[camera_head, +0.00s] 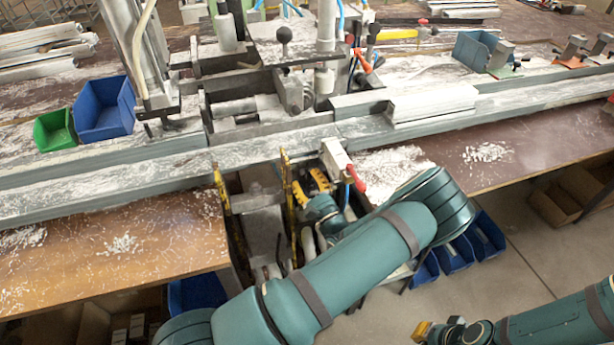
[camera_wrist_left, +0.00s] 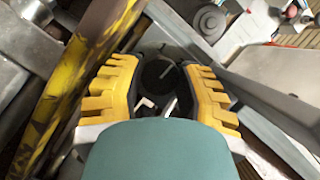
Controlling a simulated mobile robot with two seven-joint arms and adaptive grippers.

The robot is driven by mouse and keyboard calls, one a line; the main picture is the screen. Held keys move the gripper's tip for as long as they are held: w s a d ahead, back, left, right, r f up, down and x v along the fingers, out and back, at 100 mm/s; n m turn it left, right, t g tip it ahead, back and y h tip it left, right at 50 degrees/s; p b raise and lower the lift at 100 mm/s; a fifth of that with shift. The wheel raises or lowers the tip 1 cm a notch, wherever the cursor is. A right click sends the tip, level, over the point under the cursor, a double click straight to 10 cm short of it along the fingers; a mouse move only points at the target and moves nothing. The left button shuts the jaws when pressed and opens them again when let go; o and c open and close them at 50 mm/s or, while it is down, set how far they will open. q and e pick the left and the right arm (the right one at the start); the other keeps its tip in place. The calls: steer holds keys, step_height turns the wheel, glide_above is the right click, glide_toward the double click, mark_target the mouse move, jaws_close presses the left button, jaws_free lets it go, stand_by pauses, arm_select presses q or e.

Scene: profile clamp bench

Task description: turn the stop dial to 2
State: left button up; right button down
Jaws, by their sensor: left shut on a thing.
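The stop dial (camera_wrist_left: 157,77) is a dark round knob with a pale pointer line, seen in the left wrist view between my yellow fingers. My left gripper (camera_wrist_left: 158,95) is shut on it, one finger on each side. The line slants up to the right in that view; no numbers can be read around it. In the head view my left gripper (camera_head: 313,181) is at the front of the bench machine, below the long rail, and its arm and fingers hide the dial. My right gripper (camera_head: 424,331) shows small at the bottom right, away from the bench; its jaws are unclear.
Yellow-and-black striped bars (camera_head: 222,190) stand close to the left of my left gripper. A red-handled clamp (camera_head: 355,178) is close on its right. A long grey rail (camera_head: 110,182) crosses above. Blue (camera_head: 103,110) and green (camera_head: 54,130) bins stand on the bench at left.

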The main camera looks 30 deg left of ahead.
arm_select(q)
steer(key=m+t+p, duration=0.1)
steer(key=m, duration=0.2)
steer(key=m+t+h+p, duration=0.1)
steer(key=m+t+p, duration=0.1)
steer(key=m, duration=0.2)
steer(key=shift+m+t+p, duration=0.3)
steer(key=shift+m, duration=0.1)
steer(key=o, duration=0.9)
steer(key=shift+h, duration=0.3)
steer(key=shift+v, duration=4)
